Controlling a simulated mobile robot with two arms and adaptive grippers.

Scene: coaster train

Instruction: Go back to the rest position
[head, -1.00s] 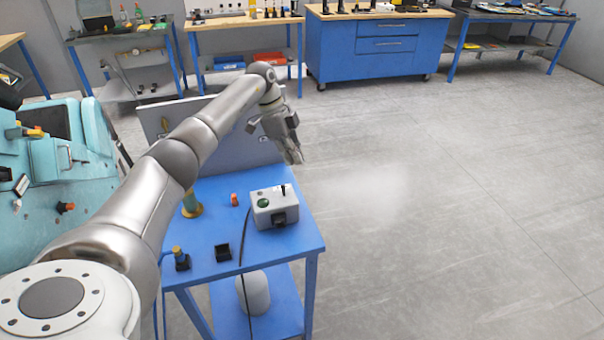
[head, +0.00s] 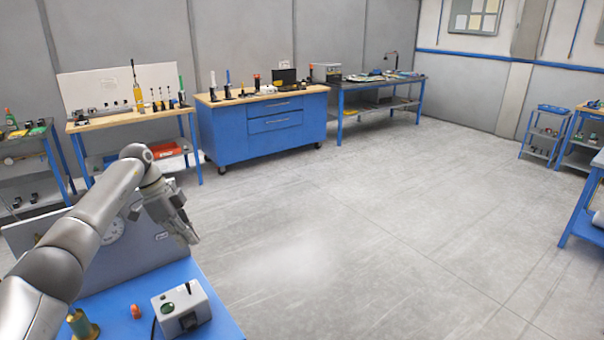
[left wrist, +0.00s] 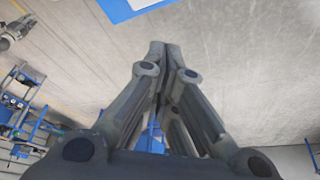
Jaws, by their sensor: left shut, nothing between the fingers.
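My left gripper (head: 193,239) is at the left of the head view, at the end of the grey arm that comes in from the left. It hangs in the air by the right edge of the blue table (head: 222,318), apart from it. In the left wrist view the two fingers (left wrist: 165,46) meet at their tips, with nothing between them.
The blue table holds a grey box (head: 181,308) with a green button, a small orange piece (head: 136,311) and a grey panel (head: 140,250). A blue cabinet (head: 262,128) and workbenches line the back wall. The floor (head: 400,230) to the right is clear.

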